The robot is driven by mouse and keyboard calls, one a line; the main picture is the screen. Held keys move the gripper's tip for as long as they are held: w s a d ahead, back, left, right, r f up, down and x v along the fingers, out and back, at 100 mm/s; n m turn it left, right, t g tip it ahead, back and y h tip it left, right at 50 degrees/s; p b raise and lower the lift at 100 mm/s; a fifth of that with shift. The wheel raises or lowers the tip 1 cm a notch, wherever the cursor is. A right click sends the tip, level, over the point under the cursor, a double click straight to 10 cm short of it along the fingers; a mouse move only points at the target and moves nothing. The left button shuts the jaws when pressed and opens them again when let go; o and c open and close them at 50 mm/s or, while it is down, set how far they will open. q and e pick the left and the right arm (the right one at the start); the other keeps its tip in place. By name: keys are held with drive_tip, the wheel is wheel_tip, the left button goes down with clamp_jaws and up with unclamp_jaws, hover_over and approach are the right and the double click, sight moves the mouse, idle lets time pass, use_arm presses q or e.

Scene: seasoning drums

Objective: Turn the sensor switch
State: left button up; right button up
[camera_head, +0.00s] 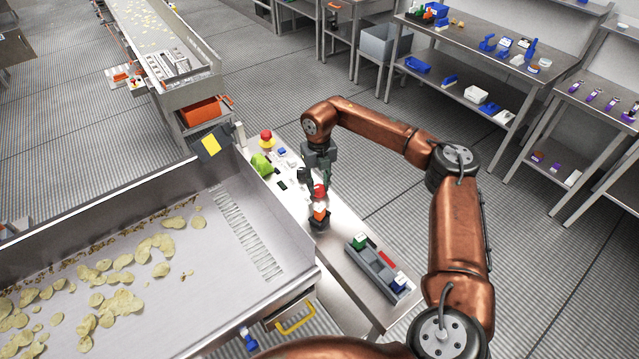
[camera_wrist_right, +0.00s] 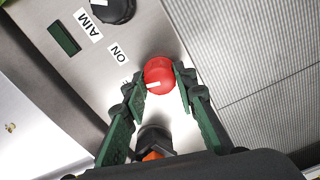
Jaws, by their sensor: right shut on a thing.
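The sensor switch appears to be a round red knob (camera_wrist_right: 158,72) with a white pointer line, set in a grey metal panel (camera_wrist_right: 185,30). A printed ON label (camera_wrist_right: 119,53) is beside it. In the head view the red knob (camera_head: 320,191) is under my right gripper (camera_head: 316,184), which points down at the panel. In the wrist view the green fingers of my right gripper (camera_wrist_right: 157,82) are on both sides of the knob and shut on it. The fingers hide part of its sides. My left gripper is not in view.
A black knob (camera_wrist_right: 112,8) and an AIM label (camera_wrist_right: 88,24) are farther along the panel. A red and yellow button (camera_head: 266,138) and a grey tray (camera_head: 379,272) are on the same panel. The chip drum's metal trough (camera_head: 130,215) borders it on the left.

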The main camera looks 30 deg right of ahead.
sight(319, 187)
drive_tip(key=shift+r+n+p, duration=0.1)
drive_tip(key=shift+n+p, duration=0.25)
drive_tip(key=shift+n, duration=1.05)
drive_tip(key=o, duration=1.2)
drive_tip(key=shift+c, duration=0.2)
wheel_tip(319, 187, up, 12)
